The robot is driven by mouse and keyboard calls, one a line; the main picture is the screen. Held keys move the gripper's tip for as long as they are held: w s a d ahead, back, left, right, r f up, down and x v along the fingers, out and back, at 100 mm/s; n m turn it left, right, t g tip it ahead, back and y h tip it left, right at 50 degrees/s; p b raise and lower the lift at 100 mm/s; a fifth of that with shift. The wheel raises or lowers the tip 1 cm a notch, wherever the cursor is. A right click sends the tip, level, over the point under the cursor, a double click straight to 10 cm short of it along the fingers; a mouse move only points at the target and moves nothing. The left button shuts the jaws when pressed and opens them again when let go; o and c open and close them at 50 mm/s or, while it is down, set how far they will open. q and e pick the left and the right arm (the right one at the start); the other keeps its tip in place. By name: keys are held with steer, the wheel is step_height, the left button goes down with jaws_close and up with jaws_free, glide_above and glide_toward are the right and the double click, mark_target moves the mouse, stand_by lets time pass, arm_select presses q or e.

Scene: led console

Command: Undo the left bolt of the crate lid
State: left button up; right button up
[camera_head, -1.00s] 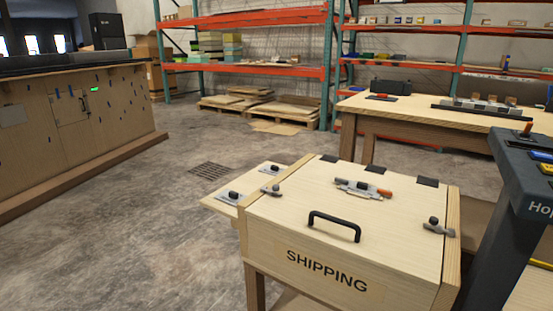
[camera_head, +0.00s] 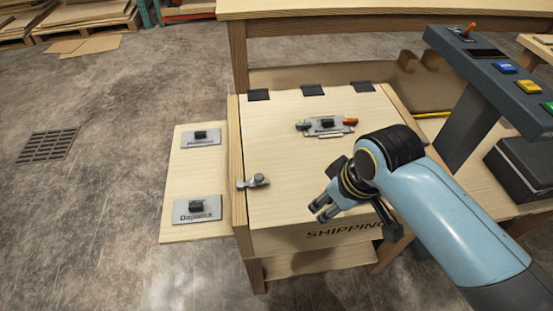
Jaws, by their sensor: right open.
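The crate lid (camera_head: 285,150) is a pale wooden panel, and it lies closed on the crate, whose front (camera_head: 275,240) carries the word SHIPPING. The left bolt (camera_head: 254,182), a small grey metal piece with a round knob, sits at the lid's left edge and reaches onto the crate's side rail. My right gripper (camera_head: 321,210) hangs above the front middle of the lid, right of the left bolt and apart from it. Its fingers are open and empty. My right arm hides the lid's handle and the right bolt. My left gripper is out of view.
A side board (camera_head: 180,165) with two black-knobbed plates stands left of the crate. A dark button console (camera_head: 500,80) stands at the right.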

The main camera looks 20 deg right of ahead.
mark_target(260, 177)
steer(key=w+a+r+n+y+p, duration=0.2)
steer(key=w+a+r+n, duration=0.1)
steer(key=w+a+r, duration=0.55)
steer(key=x, duration=0.3)
steer(key=w+d+b+x, duration=0.1)
steer(key=x, duration=0.3)
steer(key=b+x, duration=0.1)
steer(key=x, duration=0.3)
steer(key=shift+w+d, duration=0.4)
steer(key=shift+w, duration=0.05)
steer(key=shift+w+f, duration=0.1)
steer(key=shift+f, duration=0.25)
steer(key=shift+c, duration=0.2)
jaws_close()
